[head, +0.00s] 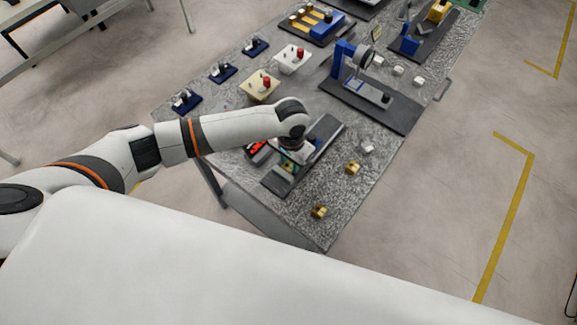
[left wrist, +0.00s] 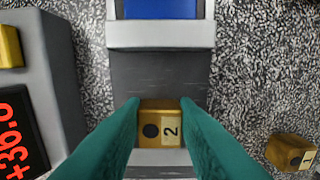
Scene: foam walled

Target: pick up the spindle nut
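The spindle nut (left wrist: 160,130), a brass-coloured block with a dark round hole and a label reading 2, shows in the left wrist view. It is over the dark bed of a machine between pale crosspieces. My left gripper (left wrist: 160,112) has a green finger against each side of the nut, with no gap visible, so it looks shut on it. I cannot tell whether the nut is clear of the bed. In the head view my left gripper (head: 295,152) is over the dark machine bed (head: 325,130), and the arm hides much of that spot. My right gripper is not in view.
Another brass block (left wrist: 290,152) lies at the right in the wrist view. A grey housing with a red number display (left wrist: 15,135) stands close on the left. In the head view, loose brass blocks (head: 318,211) lie near the table's front corner. A blue-posted machine (head: 342,62) stands farther back.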

